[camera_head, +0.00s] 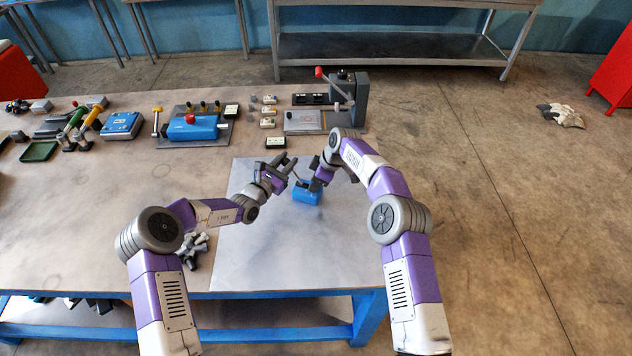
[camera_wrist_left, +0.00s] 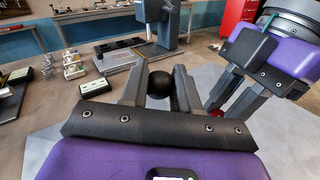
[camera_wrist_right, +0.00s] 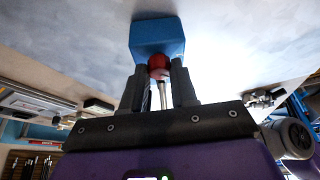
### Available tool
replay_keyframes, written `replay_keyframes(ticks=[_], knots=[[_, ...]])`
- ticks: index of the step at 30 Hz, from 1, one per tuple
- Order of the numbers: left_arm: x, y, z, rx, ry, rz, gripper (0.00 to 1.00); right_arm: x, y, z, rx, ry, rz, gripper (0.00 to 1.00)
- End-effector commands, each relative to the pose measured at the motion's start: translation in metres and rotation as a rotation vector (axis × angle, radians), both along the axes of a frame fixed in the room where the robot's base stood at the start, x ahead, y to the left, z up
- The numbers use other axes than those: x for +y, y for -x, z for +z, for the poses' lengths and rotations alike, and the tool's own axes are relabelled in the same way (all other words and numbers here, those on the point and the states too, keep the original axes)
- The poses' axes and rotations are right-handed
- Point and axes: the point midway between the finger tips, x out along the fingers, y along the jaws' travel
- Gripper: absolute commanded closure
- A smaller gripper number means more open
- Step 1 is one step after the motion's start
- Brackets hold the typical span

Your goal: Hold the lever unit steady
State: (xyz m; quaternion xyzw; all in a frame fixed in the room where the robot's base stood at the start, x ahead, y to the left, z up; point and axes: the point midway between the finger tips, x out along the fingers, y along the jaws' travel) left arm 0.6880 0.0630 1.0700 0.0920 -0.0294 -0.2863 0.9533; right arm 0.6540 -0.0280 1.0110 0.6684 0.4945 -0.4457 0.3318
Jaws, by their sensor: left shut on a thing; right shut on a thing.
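The lever unit has a blue block (camera_head: 306,193), which is on the grey sheet in the head view. In the right wrist view the block (camera_wrist_right: 157,38) is just beyond my right fingertips, with a red ball (camera_wrist_right: 158,64) and a thin silver rod (camera_wrist_right: 162,95) between the fingers. My right gripper (camera_head: 311,178) is shut on the lever unit at the red ball. My left gripper (camera_head: 287,166) is higher and to the left, shut on a black knob (camera_wrist_left: 158,85) seen between its fingers. The rod's join to the knob is hidden.
The grey sheet (camera_head: 250,245) is mostly clear around the block. A blue device (camera_head: 193,127), a lever press (camera_head: 345,95) and small boxes (camera_head: 275,142) stand farther back. Grey metal parts (camera_head: 193,250) lie near my left forearm. The two grippers are close together.

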Motion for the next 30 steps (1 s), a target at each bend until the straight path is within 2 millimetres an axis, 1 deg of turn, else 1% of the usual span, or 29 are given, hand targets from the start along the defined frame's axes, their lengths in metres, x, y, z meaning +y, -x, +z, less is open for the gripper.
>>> replay_keyframes(ticks=[1, 9, 12, 16, 23, 24, 29, 30], knots=[[0.0008, 0.0016, -0.0082, 0.015, -0.01, 0.0, 1.0, 0.0009, 0.0021, 0.0001, 0.004, 0.002, -0.024, 1.0], [0.001, 0.0015, -0.0082, 0.015, -0.01, -0.001, 1.0, 0.0024, 0.0043, -0.0003, 0.006, 0.002, -0.261, 1.0], [0.0009, 0.0014, -0.0082, 0.014, -0.01, 0.0, 1.0, 0.0026, 0.0042, -0.0006, 0.006, 0.001, -0.318, 1.0], [0.001, 0.0014, -0.008, 0.014, -0.01, 0.0, 1.0, 0.003, 0.0046, -0.001, 0.008, -0.001, -0.348, 1.0], [0.001, 0.0013, -0.008, 0.014, -0.01, 0.0, 1.0, 0.0033, 0.0047, -0.0011, 0.008, -0.002, -0.347, 1.0], [0.001, 0.0013, -0.008, 0.014, -0.01, 0.0, 1.0, 0.0033, 0.0046, -0.0011, 0.008, -0.002, -0.347, 0.71], [0.001, 0.0013, -0.0079, 0.014, -0.01, 0.0, 1.0, 0.0026, 0.004, -0.001, 0.006, -0.002, -0.348, 0.46], [0.001, 0.0015, -0.0079, 0.014, -0.01, 0.0, 1.0, 0.0026, 0.0038, -0.0009, 0.005, -0.002, -0.348, 0.46]])
